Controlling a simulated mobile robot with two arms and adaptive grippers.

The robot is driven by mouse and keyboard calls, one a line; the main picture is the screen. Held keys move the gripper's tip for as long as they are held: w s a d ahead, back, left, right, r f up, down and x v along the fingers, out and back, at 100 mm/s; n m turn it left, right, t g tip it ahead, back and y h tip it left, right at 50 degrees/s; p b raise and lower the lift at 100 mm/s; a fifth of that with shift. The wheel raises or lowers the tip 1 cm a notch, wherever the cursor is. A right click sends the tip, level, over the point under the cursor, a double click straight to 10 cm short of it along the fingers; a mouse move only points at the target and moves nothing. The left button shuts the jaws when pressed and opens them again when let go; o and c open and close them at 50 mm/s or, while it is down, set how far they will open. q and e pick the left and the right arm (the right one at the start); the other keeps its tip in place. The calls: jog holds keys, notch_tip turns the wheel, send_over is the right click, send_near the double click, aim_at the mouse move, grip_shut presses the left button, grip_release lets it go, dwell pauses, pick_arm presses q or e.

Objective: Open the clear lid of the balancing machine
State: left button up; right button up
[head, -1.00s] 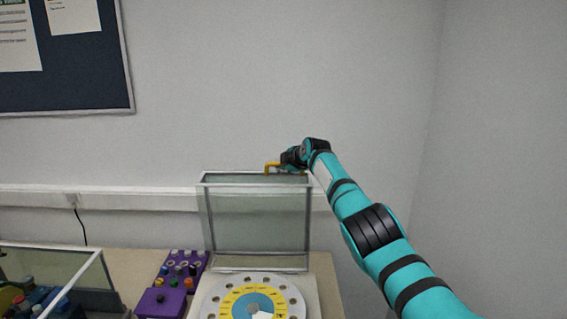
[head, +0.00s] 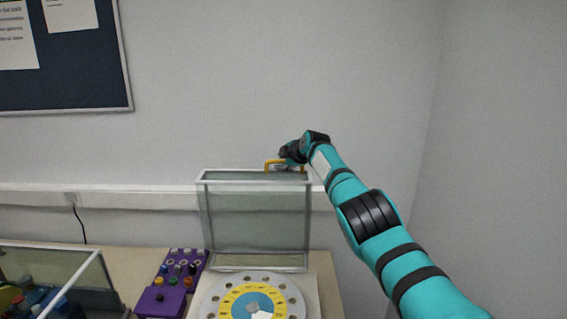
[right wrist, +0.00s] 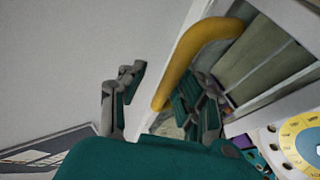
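The clear lid (head: 258,222) of the balancing machine stands raised, nearly upright, at the back of the machine in the head view. Its yellow handle (head: 270,165) is on the top edge. My right gripper (head: 285,154) is at the handle, partly overlapping it. In the right wrist view the fingers of this gripper (right wrist: 168,82) are spread, with the yellow handle (right wrist: 195,55) and the lid's white frame running between them. The fingers do not look closed on the handle. The machine's round dial (head: 238,290) lies in front of the lid. My left gripper is not in view.
A purple control box (head: 160,302) with several knobs stands left of the machine. A clear-walled bin (head: 85,282) with coloured items is at the far left. A wall rail (head: 130,198) runs behind. The space above the lid is clear.

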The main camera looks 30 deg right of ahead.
jog(key=shift+f, duration=0.2)
jog(key=shift+d, duration=0.1)
jog(key=shift+s+r, duration=0.2)
jog(key=shift+s, duration=0.2)
jog(key=shift+v, duration=0.9)
jog(key=v, duration=0.9)
jog(key=shift+s+a+r, duration=0.2)
